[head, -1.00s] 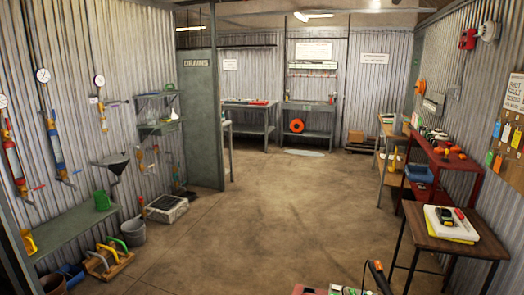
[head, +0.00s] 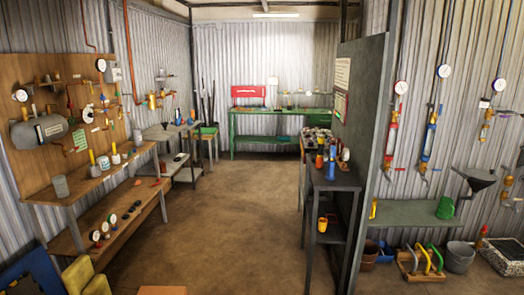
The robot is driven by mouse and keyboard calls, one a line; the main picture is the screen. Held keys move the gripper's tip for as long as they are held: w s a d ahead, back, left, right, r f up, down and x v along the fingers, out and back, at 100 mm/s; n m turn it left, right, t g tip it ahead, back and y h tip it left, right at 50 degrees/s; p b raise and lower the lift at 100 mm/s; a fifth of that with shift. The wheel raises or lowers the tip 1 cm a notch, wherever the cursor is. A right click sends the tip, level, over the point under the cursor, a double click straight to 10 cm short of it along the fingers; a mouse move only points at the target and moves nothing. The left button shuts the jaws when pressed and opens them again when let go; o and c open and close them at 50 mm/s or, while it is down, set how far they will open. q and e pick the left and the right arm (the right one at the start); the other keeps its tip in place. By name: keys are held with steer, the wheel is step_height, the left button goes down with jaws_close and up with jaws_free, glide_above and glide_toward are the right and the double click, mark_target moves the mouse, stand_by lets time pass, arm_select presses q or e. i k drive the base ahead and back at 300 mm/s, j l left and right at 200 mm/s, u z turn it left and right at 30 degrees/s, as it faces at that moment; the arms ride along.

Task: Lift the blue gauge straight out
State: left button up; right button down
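A round white-faced gauge (head: 445,71) stands at the top of a blue column (head: 430,138) on the corrugated wall at the right. Its rim looks bluish, but it is too small to be sure. Left of it, a gauge with a reddish rim (head: 401,87) tops a red column (head: 392,136). A third white gauge (head: 499,85) is further right. Other gauges are on the wooden board at the left, including one at its left end (head: 20,95) and one near its top right (head: 101,65). Neither of my grippers is in view.
A green shelf (head: 400,214) runs below the columns, bearing a green jug (head: 445,208). A grey partition (head: 368,150) and a dark stand (head: 335,183) divide the room. A wooden bench (head: 60,195) lines the left. The central floor (head: 240,220) is clear.

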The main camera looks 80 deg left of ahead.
mark_target(332, 148)
steer(key=u, duration=2.15)
steer(key=i+u, duration=0.1)
steer(key=i, duration=0.15)
